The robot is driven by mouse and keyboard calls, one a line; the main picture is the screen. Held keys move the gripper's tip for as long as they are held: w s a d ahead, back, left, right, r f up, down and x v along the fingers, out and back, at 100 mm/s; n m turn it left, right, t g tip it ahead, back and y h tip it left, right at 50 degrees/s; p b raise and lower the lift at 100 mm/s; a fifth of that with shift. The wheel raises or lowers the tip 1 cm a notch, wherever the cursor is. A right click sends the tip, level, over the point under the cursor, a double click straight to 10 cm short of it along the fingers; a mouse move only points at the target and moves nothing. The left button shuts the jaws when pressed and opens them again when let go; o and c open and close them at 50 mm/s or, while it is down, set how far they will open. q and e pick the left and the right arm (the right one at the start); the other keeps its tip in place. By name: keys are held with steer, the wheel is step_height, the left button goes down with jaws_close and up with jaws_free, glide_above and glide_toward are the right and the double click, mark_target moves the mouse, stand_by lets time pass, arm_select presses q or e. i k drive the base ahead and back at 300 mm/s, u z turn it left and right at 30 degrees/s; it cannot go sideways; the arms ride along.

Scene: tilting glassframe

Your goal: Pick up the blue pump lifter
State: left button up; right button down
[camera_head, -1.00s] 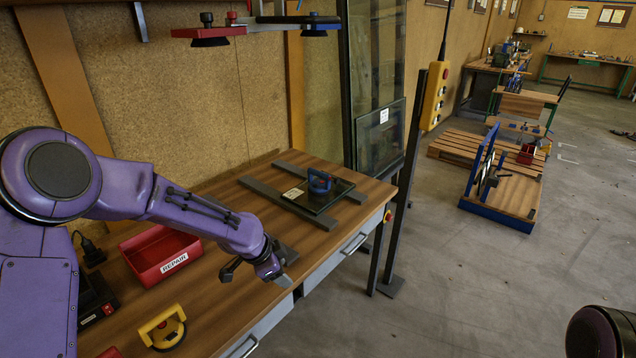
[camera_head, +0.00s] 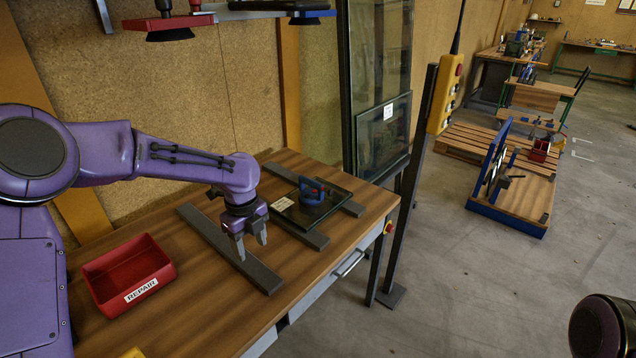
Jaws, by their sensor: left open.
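The blue pump lifter (camera_head: 312,190) stands on a dark glass pane (camera_head: 318,208) at the right part of the wooden workbench (camera_head: 200,318). Its handle is upright. My left gripper (camera_head: 252,250) is open and empty, fingers pointing down, left of and nearer to me than the lifter. It hangs over a dark grey bar, and the gap beneath the fingertips is hard to judge. The fingers do not touch the lifter. Of my right arm only a dark rounded part shows at the bottom right corner; its gripper is not in view.
Dark grey bars (camera_head: 262,277) lie on the bench, some under the pane. A red REPAIR bin (camera_head: 130,275) stands at left. A red and blue suction frame (camera_head: 230,15) hangs above. A yellow control box (camera_head: 445,95) hangs beside a dark post right of the bench.

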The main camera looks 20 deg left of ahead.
mark_target(316, 197)
steer(key=i, duration=1.4)
